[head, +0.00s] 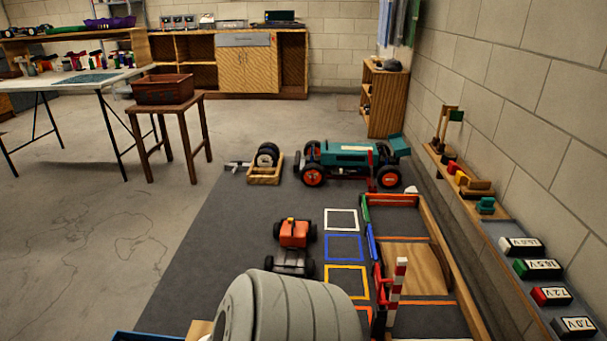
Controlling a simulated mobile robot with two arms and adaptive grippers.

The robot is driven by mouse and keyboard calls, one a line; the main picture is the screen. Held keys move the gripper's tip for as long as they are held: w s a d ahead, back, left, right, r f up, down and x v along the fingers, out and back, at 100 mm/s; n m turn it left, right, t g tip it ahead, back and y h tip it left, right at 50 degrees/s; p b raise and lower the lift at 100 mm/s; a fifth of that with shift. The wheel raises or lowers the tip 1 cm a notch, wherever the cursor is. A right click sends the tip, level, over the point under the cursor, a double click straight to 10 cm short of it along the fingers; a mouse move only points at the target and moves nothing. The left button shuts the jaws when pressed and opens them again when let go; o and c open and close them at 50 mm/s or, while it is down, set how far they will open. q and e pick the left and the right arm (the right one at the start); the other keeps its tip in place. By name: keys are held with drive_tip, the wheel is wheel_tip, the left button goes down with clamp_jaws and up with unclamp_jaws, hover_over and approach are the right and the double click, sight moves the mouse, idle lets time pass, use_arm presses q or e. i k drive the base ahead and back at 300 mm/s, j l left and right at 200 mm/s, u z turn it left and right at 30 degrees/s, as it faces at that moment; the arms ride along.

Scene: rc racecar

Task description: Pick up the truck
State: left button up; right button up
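A small vehicle with an orange cab, a dark grey flat rear part and black wheels (294,233), which looks like the truck, stands on the dark floor mat (215,255) in the head view. It is left of a column of coloured square outlines. A larger teal car with orange-hubbed wheels (345,157) stands behind it, near the wall. A thick light grey rounded link of mine fills the bottom centre, just in front of the small vehicle. Neither gripper shows in this view.
A wooden tray with black wheels (264,177) sits left of the teal car. A wooden-framed track with a red-and-white post (397,290) lies at right. A wall shelf (470,198) and labelled battery packs (540,269) line the right side. The mat's left part is clear.

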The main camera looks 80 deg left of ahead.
sight(293, 237)
drive_tip(key=u, duration=1.75)
drive_tip(key=l+u, duration=0.25)
drive_tip(key=u, duration=0.15)
drive_tip(key=i+l+u, duration=0.1)
drive_tip(key=l+u, duration=0.15)
drive_tip(key=u, duration=0.15)
drive_tip(key=l+u, duration=0.35)
drive_tip(key=j, duration=0.1)
